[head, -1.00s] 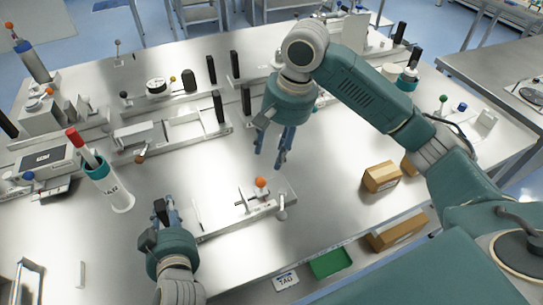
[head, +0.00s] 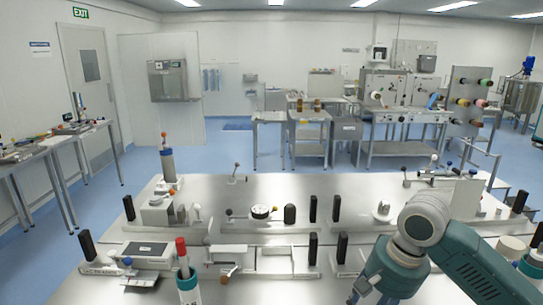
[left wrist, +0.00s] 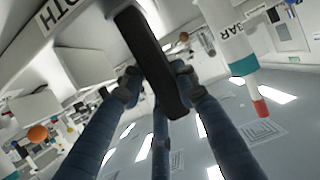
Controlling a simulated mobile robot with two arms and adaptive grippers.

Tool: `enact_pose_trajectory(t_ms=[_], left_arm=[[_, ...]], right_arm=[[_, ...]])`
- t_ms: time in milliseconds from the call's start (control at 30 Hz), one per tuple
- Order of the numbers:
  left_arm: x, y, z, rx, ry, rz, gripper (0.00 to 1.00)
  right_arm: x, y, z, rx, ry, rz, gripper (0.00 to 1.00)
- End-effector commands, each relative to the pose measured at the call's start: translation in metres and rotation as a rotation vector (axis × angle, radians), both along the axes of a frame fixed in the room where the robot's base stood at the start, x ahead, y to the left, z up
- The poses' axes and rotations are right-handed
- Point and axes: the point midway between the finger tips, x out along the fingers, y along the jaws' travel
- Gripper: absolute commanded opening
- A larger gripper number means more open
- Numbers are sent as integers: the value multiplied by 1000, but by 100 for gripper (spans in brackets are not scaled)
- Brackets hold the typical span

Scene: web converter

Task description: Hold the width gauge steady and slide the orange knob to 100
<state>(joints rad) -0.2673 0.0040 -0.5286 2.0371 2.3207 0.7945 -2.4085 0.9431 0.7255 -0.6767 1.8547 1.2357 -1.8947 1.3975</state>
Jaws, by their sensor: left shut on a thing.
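In the left wrist view, my left gripper (left wrist: 155,90) is shut on a black upright bar that appears to be the handle of the width gauge (left wrist: 90,20). The gauge is a pale body with a label ending in "DTH", partly cut off at the top left. An orange ball, which looks like the orange knob (left wrist: 38,133), shows at the left. The head view does not show the gauge, the knob or my left gripper. My right gripper (head: 372,292) is at the bottom edge of the head view; its fingertips are cut off.
Other benches stand farther back.

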Motion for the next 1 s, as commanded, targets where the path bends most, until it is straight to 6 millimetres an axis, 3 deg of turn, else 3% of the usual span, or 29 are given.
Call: enact_pose_trajectory(t_ms=[33, 767, 800, 900, 1000], left_arm=[[-4, 3, -9, 7, 23, 6, 0], [-3, 3, -5, 10, 19, 7, 0], [-3, 3, -5, 10, 19, 7, 32], [-2, 3, -4, 9, 17, 7, 52], [-2, 2, -3, 7, 13, 6, 52]], right_arm=[[0, 0, 2, 0, 0, 0, 43], [0, 0, 11, 0, 0, 0, 43], [0, 0, 11, 0, 0, 0, 43], [0, 0, 11, 0, 0, 0, 43], [0, 0, 11, 0, 0, 0, 43]])
